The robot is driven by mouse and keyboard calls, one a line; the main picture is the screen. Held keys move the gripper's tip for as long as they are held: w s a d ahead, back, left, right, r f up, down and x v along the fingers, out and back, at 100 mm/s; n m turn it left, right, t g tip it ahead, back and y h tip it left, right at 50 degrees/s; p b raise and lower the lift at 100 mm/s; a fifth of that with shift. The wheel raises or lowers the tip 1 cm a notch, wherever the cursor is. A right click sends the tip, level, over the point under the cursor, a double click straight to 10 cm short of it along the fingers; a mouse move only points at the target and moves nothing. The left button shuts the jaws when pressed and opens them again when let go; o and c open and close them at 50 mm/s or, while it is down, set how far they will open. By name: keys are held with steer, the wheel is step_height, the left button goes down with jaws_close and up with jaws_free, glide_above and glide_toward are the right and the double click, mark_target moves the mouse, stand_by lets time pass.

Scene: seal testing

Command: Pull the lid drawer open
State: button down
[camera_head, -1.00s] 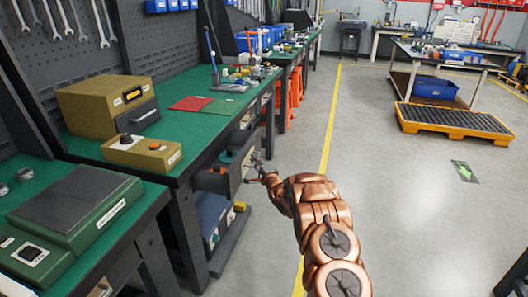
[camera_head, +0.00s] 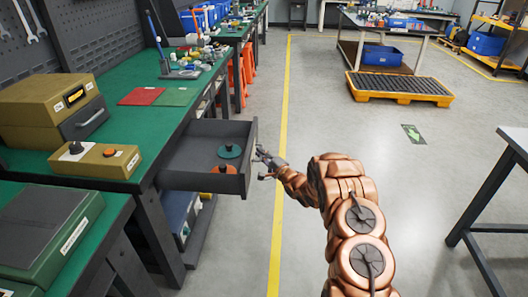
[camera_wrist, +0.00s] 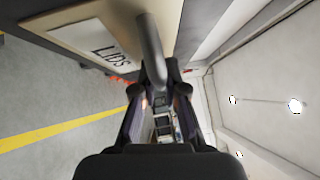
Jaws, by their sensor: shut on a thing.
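The lid drawer (camera_head: 190,178) sticks out from under the green-topped workbench in the head view and stands well open. A dark green lid (camera_head: 230,151) and an orange lid (camera_head: 224,169), each with a dark knob, lie inside it. In the wrist view its front bears a label (camera_wrist: 112,53) reading "LIDS", and a grey bar handle (camera_wrist: 152,50) runs down between my fingers. My gripper (camera_wrist: 160,95) is shut on this handle. In the head view my gripper (camera_head: 264,163) is at the drawer's front face, and the handle is too small to make out there.
Orange stools (camera_head: 241,66) stand beyond. Open floor lies to the right, with a table (camera_head: 490,190) at the right edge.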

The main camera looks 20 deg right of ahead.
steer(key=shift+d, duration=0.2)
steer(key=c, duration=1.2)
jaws_free()
steer(key=v, duration=1.2)
steer(key=shift+a, duration=0.1)
